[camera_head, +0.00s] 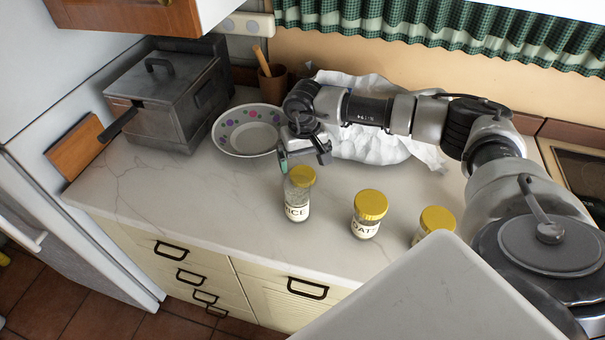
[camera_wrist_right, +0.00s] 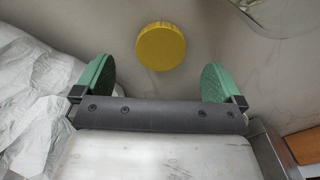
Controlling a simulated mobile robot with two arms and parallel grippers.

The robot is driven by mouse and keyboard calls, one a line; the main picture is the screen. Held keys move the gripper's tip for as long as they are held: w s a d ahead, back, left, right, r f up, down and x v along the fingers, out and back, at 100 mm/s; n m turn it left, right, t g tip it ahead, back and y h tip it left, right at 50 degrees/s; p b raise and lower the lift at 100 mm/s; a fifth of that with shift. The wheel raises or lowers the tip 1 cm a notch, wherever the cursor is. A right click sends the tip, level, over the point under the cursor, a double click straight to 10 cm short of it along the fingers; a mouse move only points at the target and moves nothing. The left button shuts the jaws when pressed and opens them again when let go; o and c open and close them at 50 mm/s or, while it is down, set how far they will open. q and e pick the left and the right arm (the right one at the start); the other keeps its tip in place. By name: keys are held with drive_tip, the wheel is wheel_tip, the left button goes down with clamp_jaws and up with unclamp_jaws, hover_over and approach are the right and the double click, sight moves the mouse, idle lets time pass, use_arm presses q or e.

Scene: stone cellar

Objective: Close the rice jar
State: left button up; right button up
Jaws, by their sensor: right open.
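The rice jar (camera_head: 297,207) is clear glass with a label reading "RICE" and stands upright on the marble counter. Its yellow lid (camera_head: 302,176) sits on its top; I cannot tell how tightly. My right gripper (camera_head: 304,161) is open and empty, just behind and above the jar. In the right wrist view the lid (camera_wrist_right: 161,46) shows as a yellow disc ahead of the two green fingers (camera_wrist_right: 157,80), roughly centred between them and not gripped. The jar body is hidden there. My left gripper is not in view.
An oats jar (camera_head: 367,214) and another yellow-lidded jar (camera_head: 436,221) stand to the right. A dotted bowl (camera_head: 247,130), a crumpled white bag (camera_head: 372,146) and a grey metal box (camera_head: 165,95) are behind. The counter's front left (camera_head: 190,200) is clear.

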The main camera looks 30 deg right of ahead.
sight(303, 173)
drive_tip(key=shift+f+p, duration=0.3)
drive_tip(key=shift+p, duration=0.1)
wheel_tip(303, 173, down, 4)
drive_tip(key=shift+w+r+p, duration=0.1)
drive_tip(key=shift+r+p, duration=0.05)
drive_tip(key=shift+p, duration=0.65)
drive_tip(key=shift+f, duration=0.45)
drive_tip(key=c, duration=1)
